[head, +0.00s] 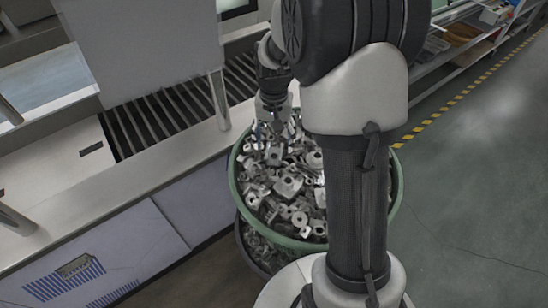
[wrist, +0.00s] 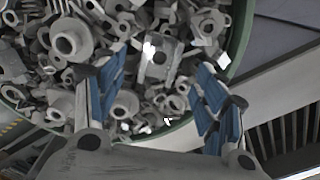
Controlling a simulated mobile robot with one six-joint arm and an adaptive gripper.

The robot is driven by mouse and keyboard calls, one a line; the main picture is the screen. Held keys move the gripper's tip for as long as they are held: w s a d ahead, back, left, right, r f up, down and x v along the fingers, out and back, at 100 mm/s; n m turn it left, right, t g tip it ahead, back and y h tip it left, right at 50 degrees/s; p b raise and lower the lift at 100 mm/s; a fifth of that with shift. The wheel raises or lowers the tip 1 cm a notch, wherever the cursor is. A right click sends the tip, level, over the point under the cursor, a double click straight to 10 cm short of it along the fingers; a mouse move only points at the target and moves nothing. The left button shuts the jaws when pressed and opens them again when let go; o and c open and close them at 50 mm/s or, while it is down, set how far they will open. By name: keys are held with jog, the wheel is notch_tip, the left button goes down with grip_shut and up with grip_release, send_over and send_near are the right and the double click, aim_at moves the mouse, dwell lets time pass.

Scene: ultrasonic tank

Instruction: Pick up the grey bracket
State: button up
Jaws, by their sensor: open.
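Many grey metal parts lie heaped in a round green bin. In the wrist view, one grey bracket (wrist: 157,62), a flat block with a dark round hole, shows in the gap between my fingers, with bright glare on its edge. My gripper (wrist: 163,58) is open, its two blue-padded fingers spread to either side of that bracket; I see no clear contact. In the head view, my gripper (head: 270,128) points down over the far left part of the heap. Which part there is the same bracket I cannot tell. My arm hides the right part of the heap.
The green bin (head: 234,184) stands beside a metal counter (head: 150,178) with a slatted rack (head: 165,112). A second, darker bin (head: 243,250) shows under it. Shelves (head: 455,50) and a yellow-black floor line (head: 440,117) lie at the right, with open floor.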

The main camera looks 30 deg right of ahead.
aim_at(274, 158)
jog(key=f+b, duration=0.1)
jog(key=f, duration=0.3)
jog(key=f+b, duration=0.1)
jog(key=f, duration=0.1)
jog(key=shift+w+d+b, duration=0.15)
jog(key=shift+w+b, duration=0.1)
jog(key=shift+b, duration=0.05)
jog(key=shift+c, duration=0.4)
jog(key=c, duration=1.1)
jog(key=shift+r, duration=0.2)
jog(key=shift+c, duration=0.2)
